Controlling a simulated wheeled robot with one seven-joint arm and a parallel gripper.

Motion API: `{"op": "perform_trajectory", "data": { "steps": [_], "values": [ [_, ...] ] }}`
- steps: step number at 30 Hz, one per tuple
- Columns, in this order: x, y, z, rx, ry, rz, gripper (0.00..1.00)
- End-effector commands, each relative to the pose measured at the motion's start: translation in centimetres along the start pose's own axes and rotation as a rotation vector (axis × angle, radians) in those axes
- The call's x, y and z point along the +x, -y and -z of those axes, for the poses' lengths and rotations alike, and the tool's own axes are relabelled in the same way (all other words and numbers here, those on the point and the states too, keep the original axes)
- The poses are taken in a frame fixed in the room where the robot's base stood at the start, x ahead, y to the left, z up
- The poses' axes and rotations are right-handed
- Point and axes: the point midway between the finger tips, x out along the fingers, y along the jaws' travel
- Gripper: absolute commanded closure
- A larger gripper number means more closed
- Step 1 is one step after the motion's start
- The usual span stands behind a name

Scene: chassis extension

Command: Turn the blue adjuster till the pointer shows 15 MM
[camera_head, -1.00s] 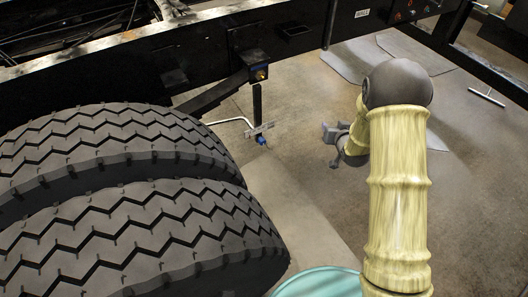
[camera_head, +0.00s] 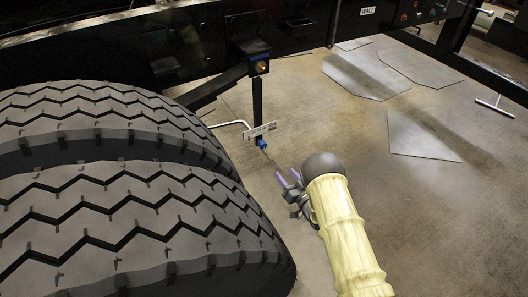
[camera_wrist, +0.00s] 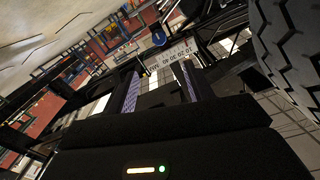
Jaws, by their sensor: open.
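The blue adjuster (camera_head: 262,144) is a small blue knob at the low end of a black upright post, just right of the tires. Above it is a small pale scale plate (camera_head: 260,131); its marks are too small to read in the head view. In the wrist view the scale plate (camera_wrist: 172,56) shows tilted numbers, and the blue adjuster (camera_wrist: 159,39) shows just above it. I cannot read the pointer. My gripper (camera_head: 287,179) is open and empty, below and right of the adjuster, apart from it. Its fingers (camera_wrist: 155,82) point toward the scale in the wrist view.
Two large black tires (camera_head: 120,210) fill the left, close to the adjuster. A black chassis rail (camera_head: 190,45) runs across the top. A bent light rod (camera_head: 232,124) reaches toward the scale.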

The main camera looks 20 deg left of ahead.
Motion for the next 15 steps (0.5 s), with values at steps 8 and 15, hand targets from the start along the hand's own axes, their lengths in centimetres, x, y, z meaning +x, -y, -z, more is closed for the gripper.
{"op": "perform_trajectory", "data": {
  "steps": [8,15],
  "values": [
    [0.2,-0.1,0.1,-0.001,0.001,-0.003,0.48],
    [2.6,0.0,-0.1,-0.003,-0.001,0.001,0.48]
  ]
}}
